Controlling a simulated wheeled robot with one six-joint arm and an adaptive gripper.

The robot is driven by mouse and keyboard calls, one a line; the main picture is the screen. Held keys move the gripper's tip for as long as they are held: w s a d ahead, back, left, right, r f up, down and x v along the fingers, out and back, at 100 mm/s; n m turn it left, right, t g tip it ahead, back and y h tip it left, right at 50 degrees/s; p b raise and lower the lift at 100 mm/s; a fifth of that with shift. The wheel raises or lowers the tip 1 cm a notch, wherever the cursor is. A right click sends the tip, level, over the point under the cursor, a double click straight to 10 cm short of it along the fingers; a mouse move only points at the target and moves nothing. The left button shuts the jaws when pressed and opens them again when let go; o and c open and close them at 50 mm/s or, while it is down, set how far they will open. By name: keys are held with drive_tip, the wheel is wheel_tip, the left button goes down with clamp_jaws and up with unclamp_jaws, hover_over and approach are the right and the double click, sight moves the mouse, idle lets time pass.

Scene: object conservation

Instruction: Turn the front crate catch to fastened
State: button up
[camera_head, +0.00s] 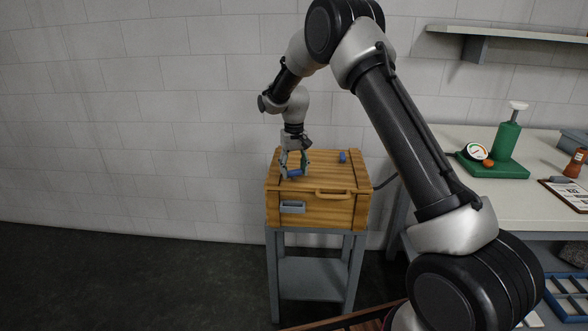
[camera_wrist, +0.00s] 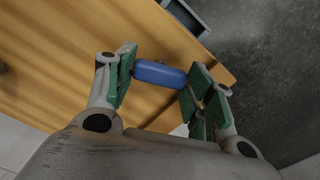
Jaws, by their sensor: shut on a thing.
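The wooden crate (camera_head: 335,209) stands on a grey stand, with a curved wooden handle (camera_head: 333,194) on its front. A blue catch (camera_head: 295,173) sits on the lid near the front left edge. In the wrist view the same blue catch (camera_wrist: 160,73) is a rounded bar lying between my green-padded fingers. My gripper (camera_head: 294,172) reaches down from above and is shut on this catch; it also shows in the wrist view (camera_wrist: 157,80). A second blue catch (camera_head: 342,157) is on the lid farther back and is not touched. What lies under the held catch is hidden.
A grey holder (camera_head: 292,207) is fixed to the crate's front left. The grey stand (camera_head: 310,277) has a lower shelf. A workbench (camera_head: 455,190) on the right carries a green gauge device (camera_head: 507,145), and a wall shelf (camera_head: 510,33) is above. The floor left of the crate is clear.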

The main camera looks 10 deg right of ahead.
sight(294, 170)
drive_tip(key=shift+m, duration=1.6)
drive_tip(key=o, duration=1)
wheel_tip(294, 170, up, 12)
